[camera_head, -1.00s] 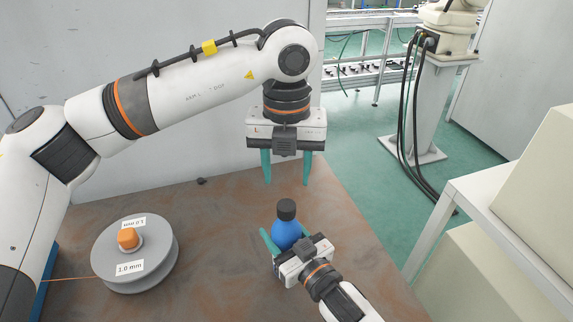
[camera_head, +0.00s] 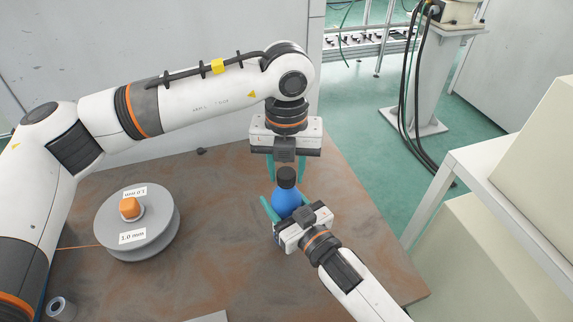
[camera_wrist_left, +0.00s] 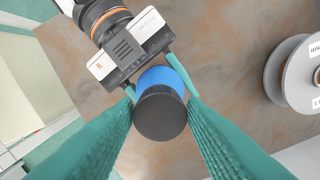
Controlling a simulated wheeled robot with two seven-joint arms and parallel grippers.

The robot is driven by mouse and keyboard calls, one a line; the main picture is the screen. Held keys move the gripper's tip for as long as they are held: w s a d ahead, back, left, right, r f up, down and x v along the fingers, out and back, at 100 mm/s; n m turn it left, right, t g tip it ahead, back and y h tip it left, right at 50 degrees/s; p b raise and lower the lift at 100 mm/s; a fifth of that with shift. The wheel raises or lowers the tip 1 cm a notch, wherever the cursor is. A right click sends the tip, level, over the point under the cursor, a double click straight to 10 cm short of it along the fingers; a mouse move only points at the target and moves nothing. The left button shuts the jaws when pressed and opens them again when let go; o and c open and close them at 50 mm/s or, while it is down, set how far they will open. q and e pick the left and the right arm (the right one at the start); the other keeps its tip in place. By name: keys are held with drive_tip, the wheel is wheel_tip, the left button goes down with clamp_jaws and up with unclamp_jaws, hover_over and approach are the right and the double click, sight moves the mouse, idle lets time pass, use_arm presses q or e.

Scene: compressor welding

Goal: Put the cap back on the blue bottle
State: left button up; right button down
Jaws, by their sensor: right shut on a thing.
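The blue bottle (camera_head: 285,202) stands upright, and it also shows in the left wrist view (camera_wrist_left: 166,77). A black cap (camera_head: 286,177) sits on its top; in the left wrist view the cap (camera_wrist_left: 160,114) covers most of the bottle. My right gripper (camera_head: 281,212) is shut around the bottle's body from the front right. My left gripper (camera_head: 287,178) points down from above, open, with one teal finger on each side of the cap. The left wrist view shows its fingers (camera_wrist_left: 163,108) beside the cap, apparently not clamped on it.
A grey wire spool (camera_head: 160,237) lies on the brown table (camera_head: 190,295) at left. A small roll (camera_head: 62,308) is at the front left edge. A small dark object (camera_head: 201,151) lies near the wall. A white-framed stand (camera_head: 470,180) is beyond the right edge.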

use_arm(q)
drive_tip(key=c, duration=0.7)
drive_tip(key=m, duration=1)
drive_tip(key=shift+m, duration=0.3)
drive_tip(key=m, duration=1.3)
drive_tip(key=shift+m, duration=0.4)
drive_tip(key=o, duration=1.2)
